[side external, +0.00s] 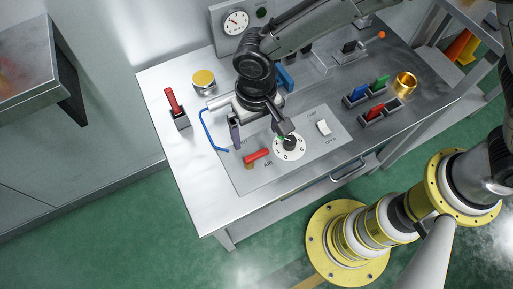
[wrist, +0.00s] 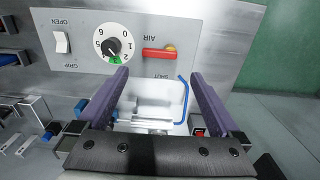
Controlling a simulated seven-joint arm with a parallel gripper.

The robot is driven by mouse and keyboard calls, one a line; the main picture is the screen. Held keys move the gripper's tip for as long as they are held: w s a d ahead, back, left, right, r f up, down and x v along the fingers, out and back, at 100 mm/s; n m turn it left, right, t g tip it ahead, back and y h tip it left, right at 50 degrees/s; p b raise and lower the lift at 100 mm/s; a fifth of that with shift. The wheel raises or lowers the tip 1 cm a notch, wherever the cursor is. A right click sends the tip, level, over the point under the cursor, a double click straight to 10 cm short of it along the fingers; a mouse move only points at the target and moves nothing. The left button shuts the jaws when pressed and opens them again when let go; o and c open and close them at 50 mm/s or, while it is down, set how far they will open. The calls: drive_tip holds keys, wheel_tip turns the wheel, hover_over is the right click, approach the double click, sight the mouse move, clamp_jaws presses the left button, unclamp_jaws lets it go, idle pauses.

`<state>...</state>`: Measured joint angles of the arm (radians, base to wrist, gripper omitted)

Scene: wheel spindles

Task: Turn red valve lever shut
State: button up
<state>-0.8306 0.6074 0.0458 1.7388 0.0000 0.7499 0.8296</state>
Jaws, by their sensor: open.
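The red valve lever (side external: 257,155) lies on the grey panel (side external: 308,152) near the front of the bench, with a brass-coloured pivot at its left end. The word AIR is printed beside it. In the wrist view the red lever (wrist: 155,54) lies across the picture, with its pivot at the right end and the word SHUT printed between it and my gripper. My gripper (side external: 262,142) is open and empty, above the panel on the far side of the lever. In the wrist view both purple fingers of my gripper (wrist: 159,74) point towards the lever, apart from it.
A numbered dial (side external: 290,147) and a white rocker switch (side external: 323,127) sit right of the lever. A blue hose (side external: 208,130) curves at the panel's left. A red-handled item (side external: 175,106) stands farther left.

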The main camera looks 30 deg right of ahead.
sight(257, 154)
wheel_tip(257, 154, down, 10)
drive_tip(key=shift+r, duration=0.25)
drive_tip(key=c, duration=1.2)
